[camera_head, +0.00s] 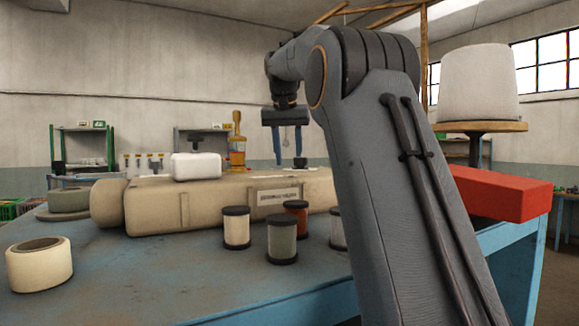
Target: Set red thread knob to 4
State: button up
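My gripper (288,160) points down over the back of a long beige machine body (215,208) on the blue table. Its two blue fingers are apart, with a gap between them. Small dark knob-like parts (300,163) show on top of the machine at the fingertips; whether a finger touches one I cannot tell. No red knob or number scale can be made out. A spool of red-brown thread (297,218) with black ends stands in front of the machine, partly behind a grey-green spool (282,240). A pale label plate (279,196) is on the machine's front.
A cream spool (236,228) stands left of the grey-green one. A tape roll (40,265) lies at the table's left. A white block (196,166) sits on the machine. A red box (500,190) and a white cone (479,85) are right of my arm. The front table is mostly clear.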

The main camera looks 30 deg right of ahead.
jog(key=shift+p+x, duration=0.5)
jog(key=shift+x, duration=1.45)
jog(key=shift+a, duration=0.1)
grip_shut()
jog(key=shift+n+y, duration=0.6)
jog(key=shift+n, duration=1)
grip_release()
jog(key=shift+s, duration=0.1)
jog(key=shift+t, duration=0.3)
jog(key=d+b+v, duration=0.1)
jog(key=b+v, duration=0.1)
jog(key=v, duration=0.5)
jog(key=shift+a+r, duration=0.35)
jog(key=shift+a, duration=0.05)
